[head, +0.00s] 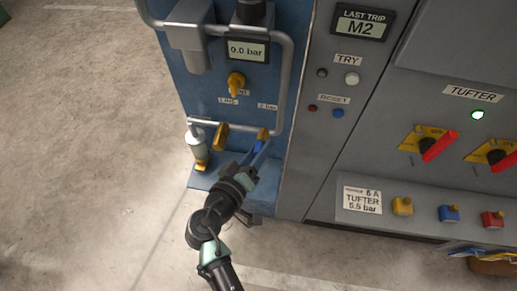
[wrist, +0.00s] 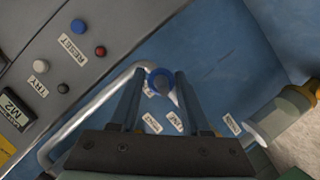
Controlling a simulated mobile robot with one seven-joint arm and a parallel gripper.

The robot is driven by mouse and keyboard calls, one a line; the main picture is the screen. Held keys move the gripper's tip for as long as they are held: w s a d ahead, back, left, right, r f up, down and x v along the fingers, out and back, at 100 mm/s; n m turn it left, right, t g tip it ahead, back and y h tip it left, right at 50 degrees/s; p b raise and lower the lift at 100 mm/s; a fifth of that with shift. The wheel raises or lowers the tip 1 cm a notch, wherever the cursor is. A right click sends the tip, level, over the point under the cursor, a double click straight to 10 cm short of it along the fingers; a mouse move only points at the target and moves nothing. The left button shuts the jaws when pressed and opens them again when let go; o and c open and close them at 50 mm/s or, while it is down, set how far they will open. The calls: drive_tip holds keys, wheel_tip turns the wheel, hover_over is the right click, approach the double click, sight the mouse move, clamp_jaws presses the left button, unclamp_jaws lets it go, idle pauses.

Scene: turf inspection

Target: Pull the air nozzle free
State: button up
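The air nozzle, a blue ring with a grey tapered middle (wrist: 160,80), shows between my fingertips in the wrist view, close to the lower corner of the bent grey rail. In the head view a blue part (head: 261,151) shows by my gripper (head: 250,152), below that corner. My gripper (wrist: 161,78) points at the blue panel with its two fingers apart, one on each side of the blue ring. The gaps beside the ring are narrow, and I cannot tell whether either finger touches it. My gripper hides part of the panel.
The bent grey rail (head: 289,85) frames the gauge (head: 247,50) reading 0.0 bar and a yellow knob (head: 236,82). The grey cabinet with reset buttons (head: 337,113) is to the right. Open floor (head: 85,150) lies left.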

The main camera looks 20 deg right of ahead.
clamp_jaws()
drive_tip(key=o, duration=0.5)
unclamp_jaws()
drive_tip(key=b+v, duration=0.1)
drive_tip(key=v, duration=1.2)
drive_tip(key=shift+b, duration=0.35)
drive_tip(key=shift+a, duration=0.1)
